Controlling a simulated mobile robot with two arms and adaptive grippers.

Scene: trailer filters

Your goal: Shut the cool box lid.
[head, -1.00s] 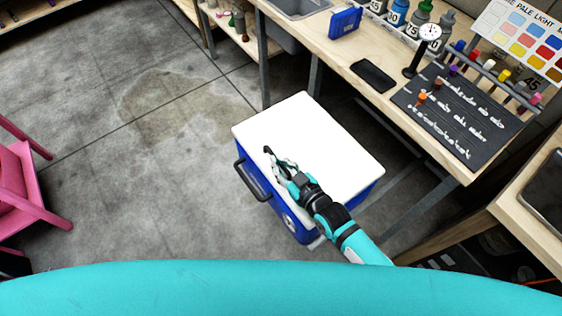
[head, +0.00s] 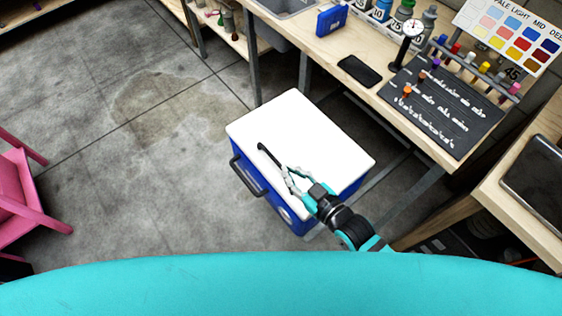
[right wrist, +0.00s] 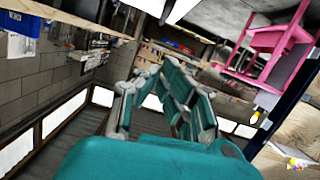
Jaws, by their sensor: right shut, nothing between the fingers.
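The cool box (head: 275,203) stands on the floor in the head view, with a blue body and a dark handle on its left side. Its white lid (head: 305,125) lies flat across the top and looks shut, with no gap that I can make out. My right gripper (head: 268,152) is shut and empty over the lid's near left part. I cannot tell whether its fingertips touch the lid. In the right wrist view its fingers (right wrist: 165,85) show, but the cool box does not. My left gripper is not in view.
A wooden workbench (head: 330,62) with bottles, a black phone (head: 359,70) and a dark mat (head: 440,110) stands behind and right of the box. A pink chair (head: 25,195) is at the left. The concrete floor left of the box is clear.

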